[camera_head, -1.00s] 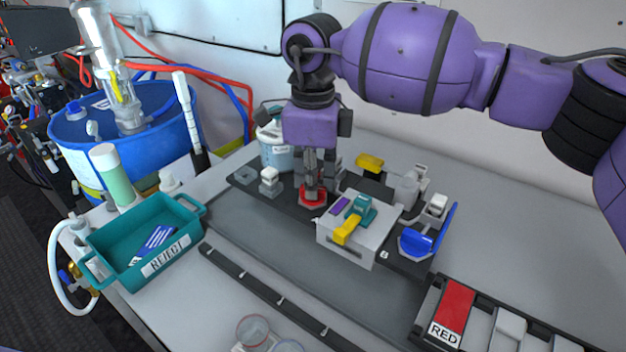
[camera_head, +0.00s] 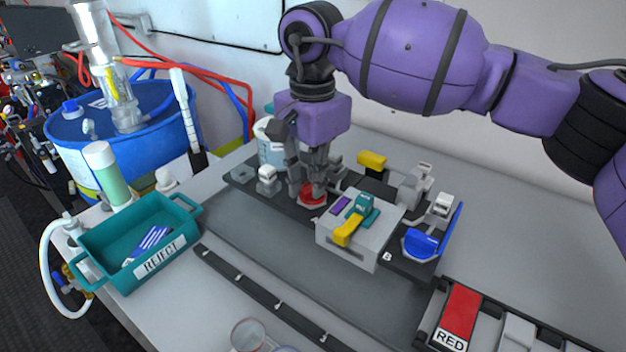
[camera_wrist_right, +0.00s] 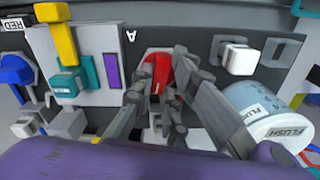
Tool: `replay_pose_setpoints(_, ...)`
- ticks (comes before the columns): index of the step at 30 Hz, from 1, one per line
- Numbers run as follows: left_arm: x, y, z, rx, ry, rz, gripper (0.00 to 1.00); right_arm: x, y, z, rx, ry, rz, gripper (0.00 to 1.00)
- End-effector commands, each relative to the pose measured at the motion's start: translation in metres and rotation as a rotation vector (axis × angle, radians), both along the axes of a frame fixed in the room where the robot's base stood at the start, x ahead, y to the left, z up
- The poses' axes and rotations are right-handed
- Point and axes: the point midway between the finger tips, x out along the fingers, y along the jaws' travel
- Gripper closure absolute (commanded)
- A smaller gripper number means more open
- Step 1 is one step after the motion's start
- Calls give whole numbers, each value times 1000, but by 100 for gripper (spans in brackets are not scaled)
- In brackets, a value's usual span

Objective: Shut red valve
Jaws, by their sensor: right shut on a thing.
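The red valve (camera_head: 312,194) is a round red knob on the dark panel, left of the grey box. My right gripper (camera_head: 318,190) reaches down onto it from above, with its fingers closed around the knob. The fingers cover part of the knob. My left gripper is not in view.
A grey box (camera_head: 345,241) with yellow and teal levers stands right of the valve. A blue valve (camera_head: 421,243) is farther right. A teal reject bin (camera_head: 118,258) sits at the left.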

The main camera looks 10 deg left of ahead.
Motion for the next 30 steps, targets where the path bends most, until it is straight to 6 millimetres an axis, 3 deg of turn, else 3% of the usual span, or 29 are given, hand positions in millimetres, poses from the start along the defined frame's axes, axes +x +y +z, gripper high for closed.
replay_pose_setpoints(12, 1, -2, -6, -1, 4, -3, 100, 0, 0, 0, 1, 0, 194, 100)
replay_pose_setpoints(29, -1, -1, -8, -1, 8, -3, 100, 0, 0, 1, 0, -1, 225, 100)
replay_pose_setpoints(30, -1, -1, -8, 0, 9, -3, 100, 0, 0, 1, 0, -1, 225, 84)
